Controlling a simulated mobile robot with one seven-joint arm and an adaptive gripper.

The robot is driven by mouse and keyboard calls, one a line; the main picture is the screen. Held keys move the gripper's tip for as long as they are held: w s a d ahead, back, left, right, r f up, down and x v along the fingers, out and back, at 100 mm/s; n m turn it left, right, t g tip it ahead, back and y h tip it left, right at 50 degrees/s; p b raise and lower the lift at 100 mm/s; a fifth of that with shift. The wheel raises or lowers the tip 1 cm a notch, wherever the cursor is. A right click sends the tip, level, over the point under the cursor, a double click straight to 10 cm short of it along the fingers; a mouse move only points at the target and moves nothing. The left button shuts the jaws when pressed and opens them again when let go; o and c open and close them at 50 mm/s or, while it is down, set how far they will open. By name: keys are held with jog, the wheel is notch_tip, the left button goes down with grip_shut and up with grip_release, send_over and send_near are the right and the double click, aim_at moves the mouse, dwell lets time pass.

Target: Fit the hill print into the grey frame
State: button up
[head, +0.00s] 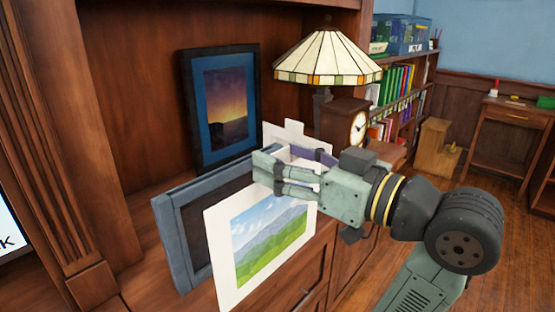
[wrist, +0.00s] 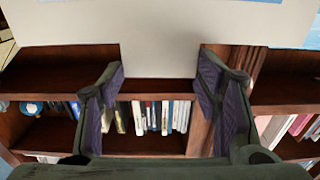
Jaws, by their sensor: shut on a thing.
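The hill print (head: 262,243), green hills under a blue sky with a wide white border, is upright in the head view. The grey frame (head: 172,238), blue-grey with a dark inside, stands behind and left of it; the print covers its right part. I cannot tell the gap between them. My gripper (head: 276,172) is at the print's top edge, shut on the print. In the wrist view, the print's white board (wrist: 160,30) fills the top, and a narrower white part reaches down between my fingers (wrist: 160,78). The frame's right side is hidden.
A dark frame with a sunset picture (head: 226,105) leans at the back of the bookcase. A stained-glass lamp (head: 325,60) and a wooden clock (head: 345,125) stand to the right, close behind my gripper. A white piece (head: 285,132) shows behind my gripper.

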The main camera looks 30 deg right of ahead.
jog(key=w+a+r+p, duration=0.1)
jog(key=w+r+p, duration=0.4)
jog(key=w+r, duration=0.3)
jog(key=w+a+r+p, duration=0.1)
jog(key=w+r+p, duration=0.3)
jog(key=w+r, duration=0.4)
notch_tip(320, 180, up, 7)
jog(key=shift+a+f+p, duration=0.1)
jog(key=shift+a+p, duration=0.25)
jog(key=shift+p, duration=0.05)
